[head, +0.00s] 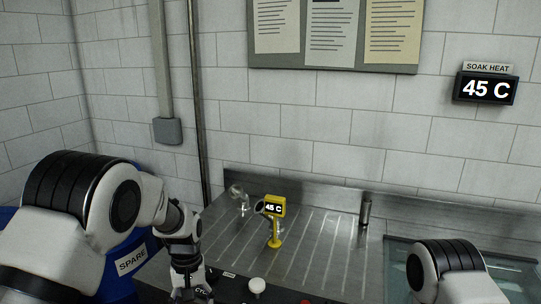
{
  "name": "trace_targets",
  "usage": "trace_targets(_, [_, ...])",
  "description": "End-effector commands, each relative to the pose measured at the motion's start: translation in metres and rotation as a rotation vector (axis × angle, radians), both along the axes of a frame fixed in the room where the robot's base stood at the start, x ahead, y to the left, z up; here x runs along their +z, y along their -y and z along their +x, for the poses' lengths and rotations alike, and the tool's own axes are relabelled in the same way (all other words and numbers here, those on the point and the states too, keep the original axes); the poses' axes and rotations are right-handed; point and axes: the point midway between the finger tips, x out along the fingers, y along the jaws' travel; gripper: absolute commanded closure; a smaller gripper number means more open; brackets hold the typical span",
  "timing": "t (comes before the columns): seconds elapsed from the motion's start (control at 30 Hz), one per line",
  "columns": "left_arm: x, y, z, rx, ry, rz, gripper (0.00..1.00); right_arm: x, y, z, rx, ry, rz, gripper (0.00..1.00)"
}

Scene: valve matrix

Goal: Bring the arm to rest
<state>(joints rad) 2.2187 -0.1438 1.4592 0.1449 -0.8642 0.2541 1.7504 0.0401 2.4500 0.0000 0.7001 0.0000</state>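My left arm comes in from the left and bends down, with its gripper (190,290) pointing down at the bottom edge of the head view. The fingertips are close to or beyond the frame edge, so their opening is unclear. The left gripper is beside a dark panel with a white knob (257,286) to its right. I see nothing clearly held in it. A rounded link of my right arm shows at the bottom right; my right gripper is out of view.
A yellow stand reading 45 C (274,208) and a clear glass piece (238,197) are on the grooved steel counter (320,245). A blue drum marked SPARE (130,262) is behind my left arm. A wall display (486,89) reads 45 C. A glass-topped basin (400,255) is at right.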

Motion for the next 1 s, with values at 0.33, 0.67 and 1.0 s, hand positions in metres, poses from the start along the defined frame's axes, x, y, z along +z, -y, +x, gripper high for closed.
trace_targets(0.33, [-0.104,-0.022,-0.087,0.038,-0.237,-0.003,0.32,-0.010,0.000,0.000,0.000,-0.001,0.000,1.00])
trace_targets(0.67, [-0.247,-0.063,-0.306,0.003,-0.380,-0.005,0.32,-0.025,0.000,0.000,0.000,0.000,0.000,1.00])
trace_targets(1.0, [-0.243,-0.070,-0.342,-0.187,0.062,-0.012,0.32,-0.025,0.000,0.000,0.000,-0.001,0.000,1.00])
